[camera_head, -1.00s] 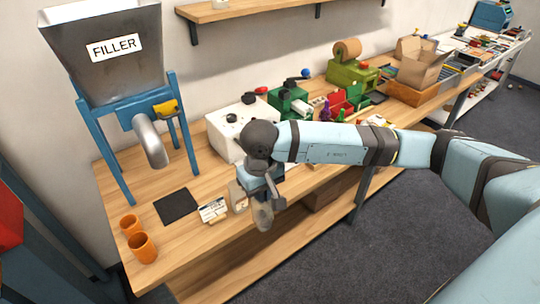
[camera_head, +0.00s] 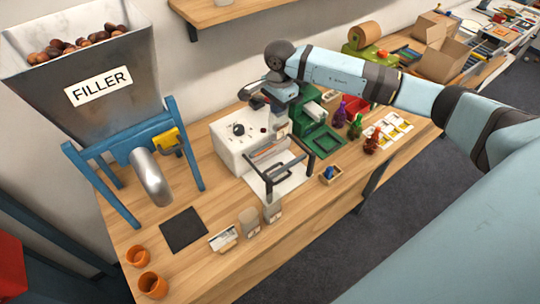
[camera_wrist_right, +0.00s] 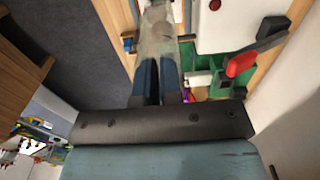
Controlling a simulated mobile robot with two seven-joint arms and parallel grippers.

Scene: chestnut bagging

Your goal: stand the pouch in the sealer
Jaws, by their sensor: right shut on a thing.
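My right gripper (camera_head: 281,112) is over the white machine (camera_head: 232,150), which looks like the sealer, near its right side. In the right wrist view its blue fingers (camera_wrist_right: 158,80) are shut on a clear, hazy pouch (camera_wrist_right: 157,38) that reaches beyond the fingertips. The white machine has a black bar frame (camera_head: 308,160) in front, over a pale plate. In the wrist view its white top (camera_wrist_right: 213,25) lies beside the pouch. My left gripper is not in view.
Two small pouches (camera_head: 249,221) (camera_head: 273,211) stand at the table's front edge beside a label card (camera_head: 222,238). A green machine (camera_head: 318,136) and coloured bottles (camera_head: 355,126) are to the right. The filler (camera_head: 95,80), dark mat (camera_head: 184,229) and orange cups (camera_head: 152,284) are left.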

